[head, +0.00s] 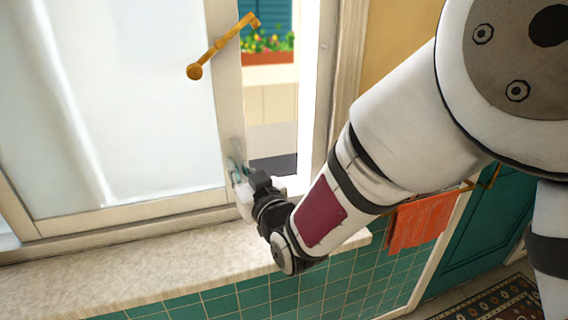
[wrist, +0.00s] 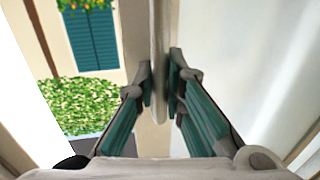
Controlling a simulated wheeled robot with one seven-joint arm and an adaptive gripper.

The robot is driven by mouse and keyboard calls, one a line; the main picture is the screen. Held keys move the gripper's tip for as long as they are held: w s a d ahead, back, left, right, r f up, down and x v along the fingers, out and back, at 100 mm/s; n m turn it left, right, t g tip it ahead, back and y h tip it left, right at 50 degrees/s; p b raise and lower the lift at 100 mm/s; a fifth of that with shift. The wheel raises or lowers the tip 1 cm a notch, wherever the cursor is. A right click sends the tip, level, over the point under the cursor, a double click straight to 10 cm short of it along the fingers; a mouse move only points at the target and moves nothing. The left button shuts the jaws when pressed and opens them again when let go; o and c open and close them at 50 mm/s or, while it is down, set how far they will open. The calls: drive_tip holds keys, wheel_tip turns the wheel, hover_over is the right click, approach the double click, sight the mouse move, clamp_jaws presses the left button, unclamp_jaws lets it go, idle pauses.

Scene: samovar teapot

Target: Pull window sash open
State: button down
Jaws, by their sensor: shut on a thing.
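The window sash (head: 130,211) has a cream frame around a pale, hazy pane and fills the left of the head view. A gap between its right edge and the window frame (head: 345,80) shows the outside. A brass handle (head: 222,46) sits high on the sash's right stile. My gripper (head: 236,172) is at the lower part of this stile, below the brass handle. In the wrist view my gripper (wrist: 161,84) has one teal-padded finger on each side of an upright edge of the sash (wrist: 159,40) and is shut on it. The exact contact is small in the head view.
A pale stone sill (head: 130,270) runs below the window, above green tiles (head: 260,300). An orange towel (head: 418,218) hangs on a rail at the right, near a teal door (head: 490,225). A flower box (head: 270,68) and greenery (wrist: 70,105) are outside.

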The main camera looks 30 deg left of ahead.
drive_tip(key=s+a+p, duration=0.1)
drive_tip(key=s+a, duration=1.3)
drive_tip(key=s, duration=0.3)
drive_tip(key=shift+a+p, duration=0.2)
drive_tip(key=shift+p, duration=0.15)
drive_tip(key=c, duration=1.7)
unclamp_jaws()
drive_tip(key=shift+o, duration=0.2)
drive_tip(key=v, duration=1.2)
